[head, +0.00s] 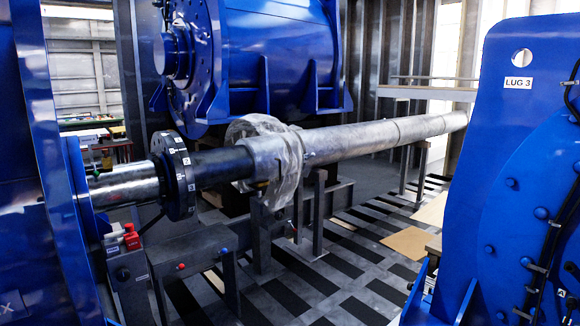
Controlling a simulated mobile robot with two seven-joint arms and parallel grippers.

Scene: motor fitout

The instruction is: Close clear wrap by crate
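Clear wrap (292,172) hangs crinkled around a collar on the long metal shaft (385,135), in the middle of the head view. Its lower end droops beside the dark support stand (318,215). I cannot tell whether its edges meet, as the far side is hidden. I cannot make out a crate. Neither of my grippers shows in this view.
Large blue housings stand at left (30,190), at the back (262,60) and at right, marked LUG 3 (510,150). A black numbered flange (178,177) sits on the shaft. A tan board (410,242) lies on the striped floor.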

